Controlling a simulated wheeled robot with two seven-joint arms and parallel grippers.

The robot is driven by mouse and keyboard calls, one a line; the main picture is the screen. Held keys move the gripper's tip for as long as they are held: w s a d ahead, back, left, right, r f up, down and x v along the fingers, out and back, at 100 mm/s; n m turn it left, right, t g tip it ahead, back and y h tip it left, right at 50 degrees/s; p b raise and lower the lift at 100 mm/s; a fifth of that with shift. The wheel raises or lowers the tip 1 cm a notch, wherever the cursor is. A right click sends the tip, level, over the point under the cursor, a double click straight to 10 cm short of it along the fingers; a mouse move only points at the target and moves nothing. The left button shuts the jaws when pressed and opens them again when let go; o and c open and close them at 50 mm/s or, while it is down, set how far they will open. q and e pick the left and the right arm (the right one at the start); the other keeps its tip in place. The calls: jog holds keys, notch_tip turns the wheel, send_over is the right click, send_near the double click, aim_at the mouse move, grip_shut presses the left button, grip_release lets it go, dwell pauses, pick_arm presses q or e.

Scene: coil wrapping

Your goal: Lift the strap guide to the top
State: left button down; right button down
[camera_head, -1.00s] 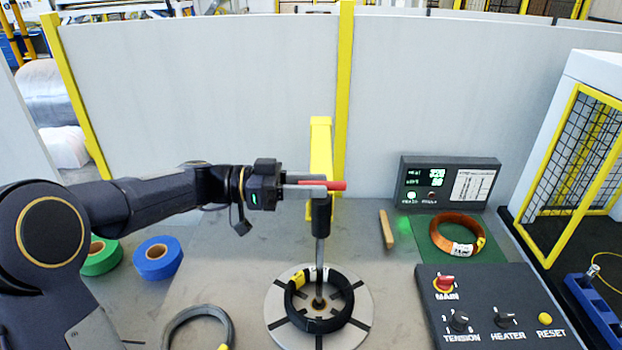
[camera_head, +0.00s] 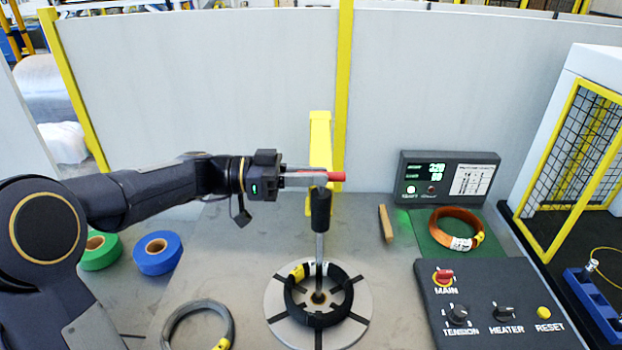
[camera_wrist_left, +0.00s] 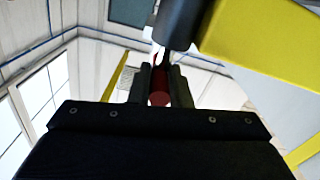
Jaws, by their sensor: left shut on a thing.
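The strap guide is a dark cylinder (camera_head: 320,207) on a thin metal rod, with a red handle (camera_head: 336,176) at its top. It stands in front of the yellow post (camera_head: 320,140). My left gripper (camera_head: 318,178) comes in from the left and is shut on the red handle. In the left wrist view the red handle (camera_wrist_left: 159,92) sits between the two fingers, with the yellow arm (camera_wrist_left: 265,35) above right. The rod goes down to a round slotted plate (camera_head: 362,318) holding a black coil (camera_head: 342,307) with a yellow label. My right gripper is not in view.
A control panel (camera_head: 490,330) with knobs lies at the right front. A display box (camera_head: 447,178) and a copper coil (camera_head: 456,229) on a green mat stand behind it. Green (camera_head: 100,252) and blue (camera_head: 158,253) tape rolls and a grey coil (camera_head: 197,310) lie at left.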

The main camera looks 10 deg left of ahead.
pick_arm(q)
notch_tip(320, 180, up, 9)
jog(key=shift+f, duration=0.1)
notch_tip(320, 180, up, 13)
jog(key=p, duration=0.3)
jog(key=shift+s, duration=0.1)
jog(key=c, duration=1.4)
grip_release()
jog(key=shift+o, duration=0.2)
jog(key=s+a+b, duration=0.1)
jog(key=a+b, duration=0.1)
jog(key=a, duration=0.5)
jog(key=shift+s+a, duration=0.2)
jog(key=shift+a, duration=0.15)
